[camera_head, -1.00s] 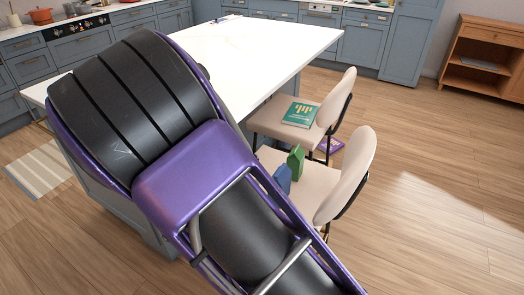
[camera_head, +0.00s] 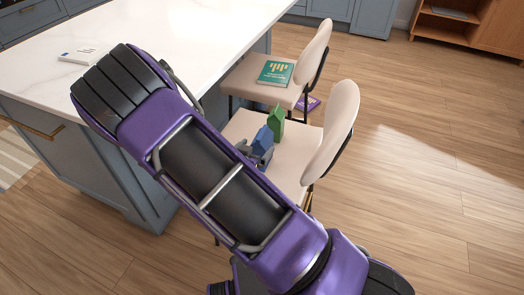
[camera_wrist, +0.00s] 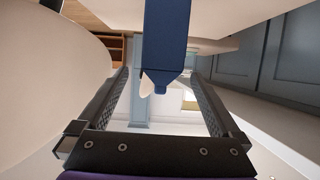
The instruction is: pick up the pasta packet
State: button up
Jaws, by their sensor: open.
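A blue packet (camera_head: 263,139), which I take for the pasta packet, stands on the seat of the nearer cream chair (camera_head: 295,160). No label is readable. A green packet (camera_head: 276,121) stands just behind it. In the wrist view the blue packet (camera_wrist: 165,40) comes in from the top, and its narrow end lies between the fingers of my gripper (camera_wrist: 159,76). The gripper is open, with a gap showing on both sides of the packet. In the head view my arm hides most of the gripper, and only dark parts show beside the packet.
A teal book (camera_head: 275,72) lies on the farther chair's seat. A purple item (camera_head: 308,103) lies on the floor beyond. The white-topped island (camera_head: 190,35) stands close on the left, with a book (camera_head: 84,54) on it. The wooden floor (camera_head: 430,190) at right is clear.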

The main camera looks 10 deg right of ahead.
jog(key=shift+b+x, duration=0.35)
jog(key=shift+x, duration=2.75)
jog(key=shift+r, duration=0.1)
jog(key=shift+c, duration=0.3)
jog(key=shift+w, duration=0.1)
grip_shut()
